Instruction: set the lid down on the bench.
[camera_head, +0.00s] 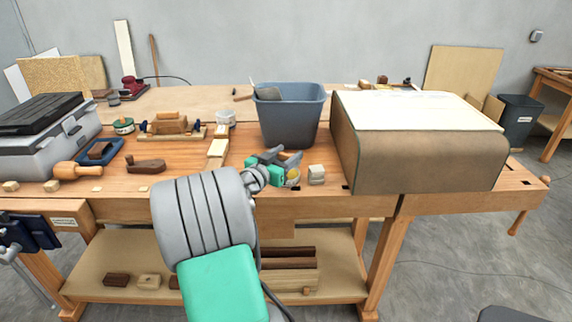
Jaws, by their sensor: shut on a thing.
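My gripper (280,172) is low over the front of the wooden bench, just in front of the blue-grey bin. It is shut on a small round thing, which I take to be the lid (293,176). Its pale and yellowish face shows at the right of the fingers, and the rest is hidden by the gripper. I cannot tell whether the lid touches the bench (333,178). A small green round tin (123,126) stands on the left part of the bench.
The blue-grey bin (290,118) stands right behind my gripper. A pale wood block (316,174) is close to its right, and a large bent brown panel form (425,160) fills the right. Bare bench top shows around (190,165).

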